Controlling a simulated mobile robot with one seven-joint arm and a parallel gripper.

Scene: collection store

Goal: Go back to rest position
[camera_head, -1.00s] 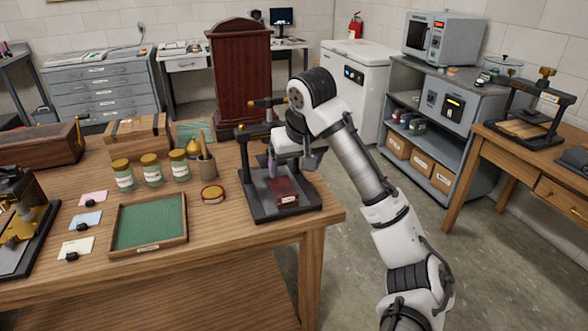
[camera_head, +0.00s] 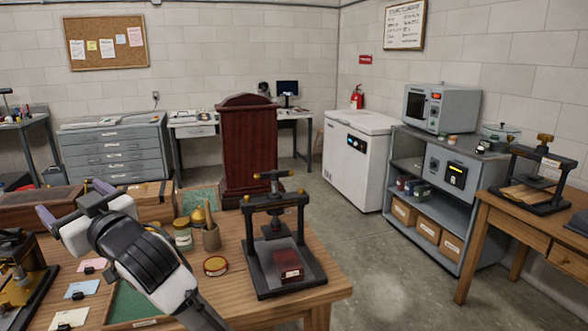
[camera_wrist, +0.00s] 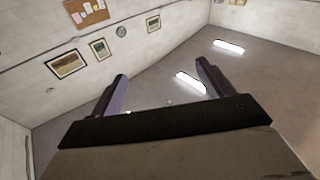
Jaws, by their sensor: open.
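My gripper (camera_head: 75,200) is at the left in the head view, raised above the wooden table. Its two fingers stand apart and hold nothing. My arm bends over the left part of the table and hides part of the green tray (camera_head: 128,300) and some jars.
A small press (camera_head: 275,235) stands on the wooden table (camera_head: 240,310) with a dark red block (camera_head: 288,264) on its base. Open floor lies right of the table.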

